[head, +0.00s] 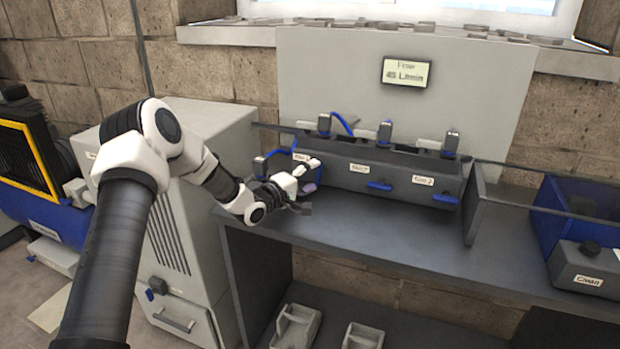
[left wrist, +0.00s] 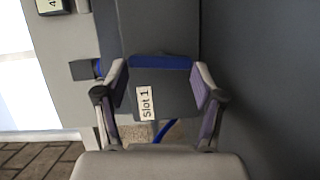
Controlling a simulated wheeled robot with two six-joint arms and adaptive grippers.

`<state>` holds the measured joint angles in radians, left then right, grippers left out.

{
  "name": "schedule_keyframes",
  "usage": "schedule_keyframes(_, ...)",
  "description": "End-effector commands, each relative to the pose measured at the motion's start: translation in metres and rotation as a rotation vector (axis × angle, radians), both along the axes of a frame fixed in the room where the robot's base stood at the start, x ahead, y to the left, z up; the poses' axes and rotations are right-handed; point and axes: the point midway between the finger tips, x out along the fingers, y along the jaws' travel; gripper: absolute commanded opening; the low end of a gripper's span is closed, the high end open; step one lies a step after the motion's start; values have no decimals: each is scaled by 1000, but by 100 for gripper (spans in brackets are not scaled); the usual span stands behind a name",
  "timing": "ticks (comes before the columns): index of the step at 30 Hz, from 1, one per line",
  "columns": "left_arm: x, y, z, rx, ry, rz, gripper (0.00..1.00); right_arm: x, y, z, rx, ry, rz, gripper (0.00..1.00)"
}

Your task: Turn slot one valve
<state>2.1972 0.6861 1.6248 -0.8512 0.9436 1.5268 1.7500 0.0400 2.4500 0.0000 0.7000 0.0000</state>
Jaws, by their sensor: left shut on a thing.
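My left gripper (head: 304,178) is at the left end of the dark valve block (head: 335,172) on the bench. In the left wrist view its two fingers are on either side of the blue slot one valve handle (left wrist: 160,62), and it is shut on that handle. The handle lies crosswise in that view, beside the white "Slot 1" label (left wrist: 145,103). In the head view my gripper mostly hides this handle. Two other blue valve handles, the middle one (head: 380,186) and the right one (head: 445,199), stick out of the block's front. My right gripper is not in view.
A grey panel with a display sign (head: 405,73) stands behind the block. Blue hoses and fittings (head: 385,133) rise above it. The dark bench top (head: 400,238) is clear in front. A blue bin (head: 578,215) and a labelled grey box (head: 585,268) are at the right.

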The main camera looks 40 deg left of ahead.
Motion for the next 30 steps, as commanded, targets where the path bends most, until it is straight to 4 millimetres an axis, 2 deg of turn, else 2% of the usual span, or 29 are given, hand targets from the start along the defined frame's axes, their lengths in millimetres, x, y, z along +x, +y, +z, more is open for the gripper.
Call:
schedule_keyframes(2, 0, -1, 0, 1, 1, -2, 34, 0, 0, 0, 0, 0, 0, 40)
schedule_keyframes(3, 0, -1, 0, 2, 1, -2, 79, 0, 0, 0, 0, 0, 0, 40)
schedule_keyframes(4, 0, -1, 0, 2, 1, -2, 90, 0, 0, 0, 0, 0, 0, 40)
schedule_keyframes(5, 0, -1, 0, 2, 1, -2, 94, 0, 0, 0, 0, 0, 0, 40)
schedule_keyframes(20, -1, -1, -2, 6, 8, 0, 94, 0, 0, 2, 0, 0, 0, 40)
schedule_keyframes(25, -1, -1, 8, 128, 39, -1, 94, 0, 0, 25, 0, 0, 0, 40)
schedule_keyframes(30, 0, -3, 18, 396, 103, -2, 94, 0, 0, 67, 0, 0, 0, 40)
